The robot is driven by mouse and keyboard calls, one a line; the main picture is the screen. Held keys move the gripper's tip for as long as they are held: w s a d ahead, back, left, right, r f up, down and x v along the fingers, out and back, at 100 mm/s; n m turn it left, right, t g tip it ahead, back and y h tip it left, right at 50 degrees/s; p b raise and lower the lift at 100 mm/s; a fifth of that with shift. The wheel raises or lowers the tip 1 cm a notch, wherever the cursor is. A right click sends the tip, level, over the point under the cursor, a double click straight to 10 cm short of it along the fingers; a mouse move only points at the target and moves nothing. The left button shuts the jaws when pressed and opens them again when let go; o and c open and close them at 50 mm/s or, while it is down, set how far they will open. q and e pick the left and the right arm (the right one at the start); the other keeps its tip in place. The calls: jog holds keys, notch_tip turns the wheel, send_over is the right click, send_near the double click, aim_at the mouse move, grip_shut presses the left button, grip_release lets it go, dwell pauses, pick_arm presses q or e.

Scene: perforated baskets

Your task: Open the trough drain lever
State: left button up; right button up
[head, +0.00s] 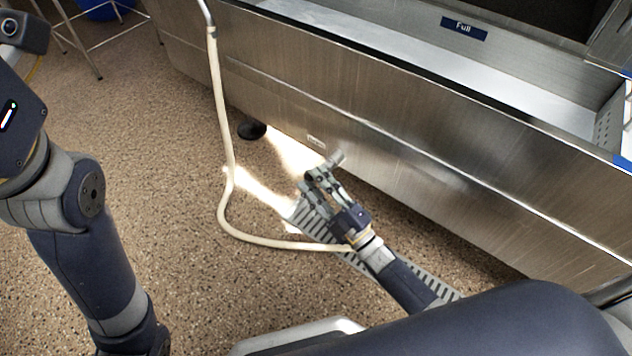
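The steel trough (400,160) runs across the upper right, with its front wall facing me. A short grey cylindrical piece (336,158) shows low by that wall; it may be part of the drain, but I cannot make out a distinct lever. My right gripper (318,176) is low beside the trough, with its fingers at this grey piece. Whether they touch it or close on it is unclear, because the fingers and the piece overlap. My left arm comes down the left side, and its gripper is outside the view.
A slotted floor grate (310,222) lies under my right gripper. A beige hose (226,150) hangs from above and curves across the floor toward my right wrist. A blue "Full" label (463,28) is inside the trough. Speckled floor (180,215) is open at left.

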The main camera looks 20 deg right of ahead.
jog(key=v, duration=1.2)
jog(key=shift+d, duration=0.15)
